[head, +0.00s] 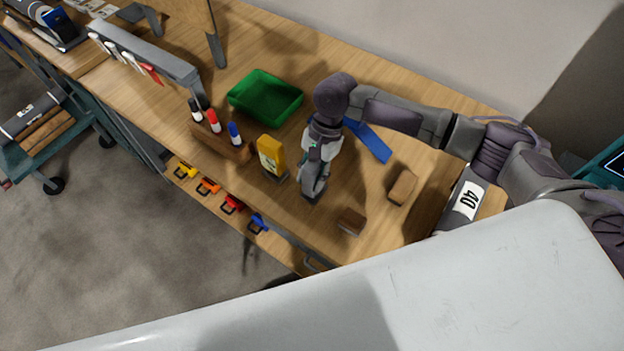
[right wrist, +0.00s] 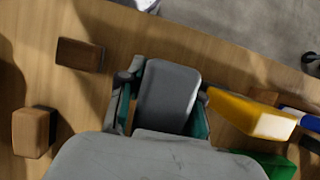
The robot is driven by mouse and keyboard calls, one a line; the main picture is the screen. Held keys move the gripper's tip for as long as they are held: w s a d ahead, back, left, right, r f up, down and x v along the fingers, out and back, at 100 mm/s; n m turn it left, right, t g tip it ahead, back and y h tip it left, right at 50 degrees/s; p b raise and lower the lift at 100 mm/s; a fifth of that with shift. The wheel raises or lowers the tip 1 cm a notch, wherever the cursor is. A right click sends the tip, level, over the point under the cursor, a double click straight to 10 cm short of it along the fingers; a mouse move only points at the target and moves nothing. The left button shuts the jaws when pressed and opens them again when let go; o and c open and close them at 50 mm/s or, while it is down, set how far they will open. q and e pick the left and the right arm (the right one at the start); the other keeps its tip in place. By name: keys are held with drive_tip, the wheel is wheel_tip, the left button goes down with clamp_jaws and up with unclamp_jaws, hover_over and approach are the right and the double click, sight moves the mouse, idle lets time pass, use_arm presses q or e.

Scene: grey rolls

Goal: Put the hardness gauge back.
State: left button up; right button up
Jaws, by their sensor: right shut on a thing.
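My right gripper (head: 314,180) is over the wooden bench, pointing down and shut on a grey rounded block that looks to be the hardness gauge. In the right wrist view the gauge (right wrist: 168,92) sits between the teal-padded fingers. The fingers partly hide it in the head view, and I cannot tell whether its lower end touches the bench. A yellow block with a pale label (head: 270,154) stands just left of the gripper; it also shows in the right wrist view (right wrist: 245,112). My left gripper is not in view.
Brown blocks (head: 402,186) (head: 351,221) lie right of the gripper. A green tray (head: 264,96) and a blue strip (head: 372,142) lie behind. A wooden marker holder (head: 218,143) stands left.

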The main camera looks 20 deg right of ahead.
wheel_tip(320, 180, down, 2)
drive_tip(key=shift+d+f, duration=0.1)
drive_tip(key=shift+f, duration=0.25)
drive_tip(key=o, duration=1.1)
drive_tip(key=shift+f, duration=0.15)
drive_tip(key=b+v, duration=0.2)
drive_tip(key=v, duration=1)
drive_tip(key=shift+s, duration=0.1)
